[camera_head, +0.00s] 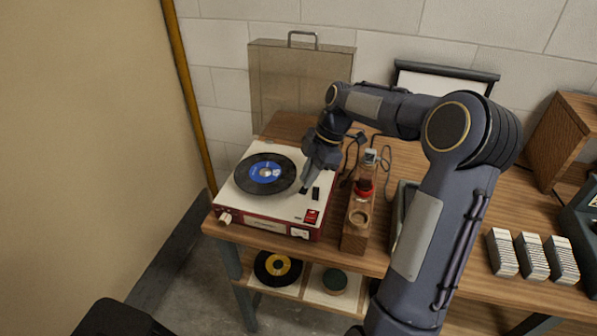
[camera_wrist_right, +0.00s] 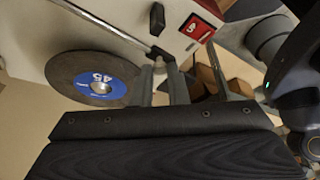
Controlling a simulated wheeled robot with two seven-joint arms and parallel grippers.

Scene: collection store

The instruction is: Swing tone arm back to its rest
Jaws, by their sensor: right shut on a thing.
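The record player (camera_head: 260,222) has a red body and a white top and stands on the left of the wooden table. A black record with a blue label (camera_head: 265,174) lies on it; the record also shows in the right wrist view (camera_wrist_right: 100,78). My right gripper (camera_head: 305,188) is low over the right part of the player, beside the record. In the right wrist view, the thin metal tone arm (camera_wrist_right: 110,24) runs to my right gripper's fingers (camera_wrist_right: 163,75), which are shut on it near its dark end. The fingers partly hide that end. My left gripper is not in view.
A wooden block with a red item (camera_head: 358,215) stands just right of the player. A clear lid with a handle (camera_head: 300,85) leans on the wall behind. Cables lie behind the block. White card stacks (camera_head: 532,257) are at right. My right arm hides part of the table.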

